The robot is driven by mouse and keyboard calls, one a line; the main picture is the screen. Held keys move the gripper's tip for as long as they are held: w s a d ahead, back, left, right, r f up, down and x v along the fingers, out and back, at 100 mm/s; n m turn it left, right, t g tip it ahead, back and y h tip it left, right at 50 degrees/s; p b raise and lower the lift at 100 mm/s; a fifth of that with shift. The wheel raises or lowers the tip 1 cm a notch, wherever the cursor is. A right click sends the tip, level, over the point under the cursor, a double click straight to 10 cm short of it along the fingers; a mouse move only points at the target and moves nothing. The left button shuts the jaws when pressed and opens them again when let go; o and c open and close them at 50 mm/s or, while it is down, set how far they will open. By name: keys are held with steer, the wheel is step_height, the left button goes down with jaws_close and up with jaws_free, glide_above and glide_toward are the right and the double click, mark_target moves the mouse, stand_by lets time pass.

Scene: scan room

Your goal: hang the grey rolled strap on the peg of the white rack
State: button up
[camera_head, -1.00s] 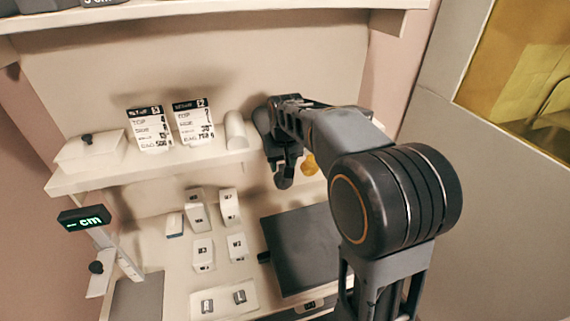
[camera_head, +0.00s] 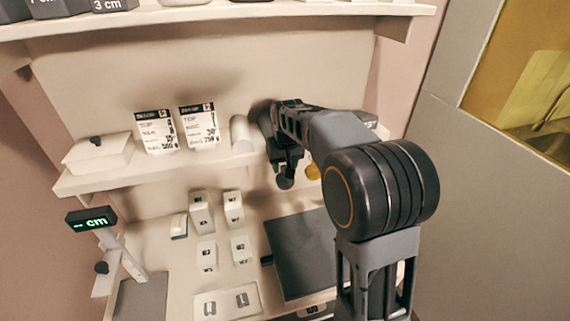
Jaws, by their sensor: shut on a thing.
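My gripper (camera_head: 286,172) points down in front of the shelf, right of a white cylinder. It is small and dark in this view, and the fingers are hard to make out. It is shut on a dark grey rounded thing, which looks like the grey rolled strap (camera_head: 285,183), at its lower end. The arm hides part of the area behind it. I cannot make out the white rack or its peg with certainty.
A white shelf (camera_head: 110,178) carries a white box (camera_head: 98,152), two label cards (camera_head: 158,131) and the white cylinder (camera_head: 240,133). Below are small white boxes (camera_head: 200,213), a dark mat (camera_head: 300,255) and a stand with a "cm" display (camera_head: 90,220).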

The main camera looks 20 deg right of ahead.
stand_by(0.4)
steer(key=o, duration=1.2)
steer(key=shift+o, duration=0.2)
step_height(320, 180, up, 13)
steer(key=s, duration=0.2)
steer(key=s+f+t, duration=0.1)
steer(key=s+f, duration=0.5)
steer(key=s, duration=0.4)
steer(key=s+f+t, duration=0.1)
steer(key=s+f, duration=0.6)
steer(key=s, duration=0.4)
steer(key=shift+b, duration=0.35)
steer(key=shift+d, duration=0.1)
